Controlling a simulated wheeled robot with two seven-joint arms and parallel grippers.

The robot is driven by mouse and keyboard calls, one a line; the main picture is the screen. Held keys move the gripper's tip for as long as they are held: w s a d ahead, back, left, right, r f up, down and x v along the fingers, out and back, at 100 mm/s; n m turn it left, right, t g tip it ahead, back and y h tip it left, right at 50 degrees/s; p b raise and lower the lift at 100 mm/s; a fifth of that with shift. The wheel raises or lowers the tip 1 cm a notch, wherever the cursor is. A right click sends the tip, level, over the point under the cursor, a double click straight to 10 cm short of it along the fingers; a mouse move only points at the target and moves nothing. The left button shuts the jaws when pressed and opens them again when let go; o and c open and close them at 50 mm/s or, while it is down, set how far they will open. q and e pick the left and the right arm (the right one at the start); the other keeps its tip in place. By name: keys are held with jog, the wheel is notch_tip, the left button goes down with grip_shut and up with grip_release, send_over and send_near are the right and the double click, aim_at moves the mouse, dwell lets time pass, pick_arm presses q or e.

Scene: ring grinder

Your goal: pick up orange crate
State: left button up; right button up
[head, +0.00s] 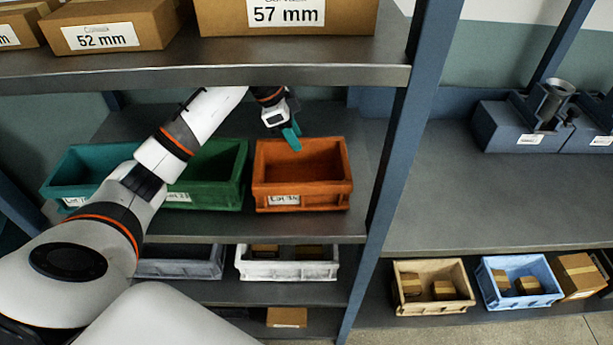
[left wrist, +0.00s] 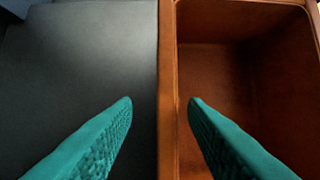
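The orange crate (head: 302,190) stands on the middle shelf of the left rack, with a white label on its front. It looks empty. My left gripper (head: 292,138) is at the crate's back left, above or at its rim. In the left wrist view, the gripper (left wrist: 160,103) is open, with teal fingers on either side of the crate's wall (left wrist: 167,70). One finger is over the dark shelf outside and the other over the crate's inside. I cannot tell whether the fingers touch the wall. My right gripper is not in view.
A green crate (head: 215,172) stands left of the orange one, and a teal crate (head: 85,172) further left. The upper shelf (head: 250,75) with boxes is above my arm. A blue rack post (head: 400,130) stands to the right. Bare shelf (head: 125,125) lies behind the crates.

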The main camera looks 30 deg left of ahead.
aim_at(311, 164)
pick_arm(q)
jog(key=x, duration=0.3)
jog(key=p+x, duration=0.1)
jog(key=x, duration=0.1)
jog(key=shift+d+f, duration=0.35)
grip_shut()
